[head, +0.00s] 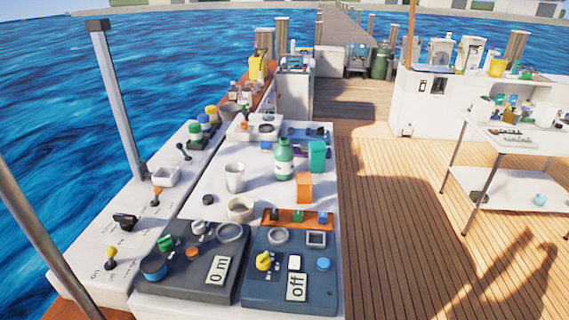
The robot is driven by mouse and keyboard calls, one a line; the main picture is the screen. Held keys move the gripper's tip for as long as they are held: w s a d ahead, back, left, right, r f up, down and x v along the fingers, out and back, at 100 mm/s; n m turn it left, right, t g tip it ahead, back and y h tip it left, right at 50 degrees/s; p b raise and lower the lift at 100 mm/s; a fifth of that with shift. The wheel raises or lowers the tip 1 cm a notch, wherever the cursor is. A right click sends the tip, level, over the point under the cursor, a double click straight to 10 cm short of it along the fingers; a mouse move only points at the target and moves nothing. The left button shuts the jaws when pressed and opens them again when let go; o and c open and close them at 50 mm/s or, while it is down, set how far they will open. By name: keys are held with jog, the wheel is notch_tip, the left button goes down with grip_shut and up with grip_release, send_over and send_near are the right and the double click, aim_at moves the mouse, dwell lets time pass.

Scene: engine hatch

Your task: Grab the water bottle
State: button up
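A green bottle (284,160) with a pale label stands upright on the white counter, near its middle. It looks like the water bottle. A teal container (317,156) stands just to its right, and an orange block (304,187) is in front of it to the right. A white cup (235,178) stands to its left, apart from it. My gripper is not in view.
Dark control panels with knobs (290,270) fill the counter's near end. A white ring (240,209) sits behind them. Knobs and levers line the left ledge. A table (535,185) stands at right; the wooden deck (385,215) between is clear.

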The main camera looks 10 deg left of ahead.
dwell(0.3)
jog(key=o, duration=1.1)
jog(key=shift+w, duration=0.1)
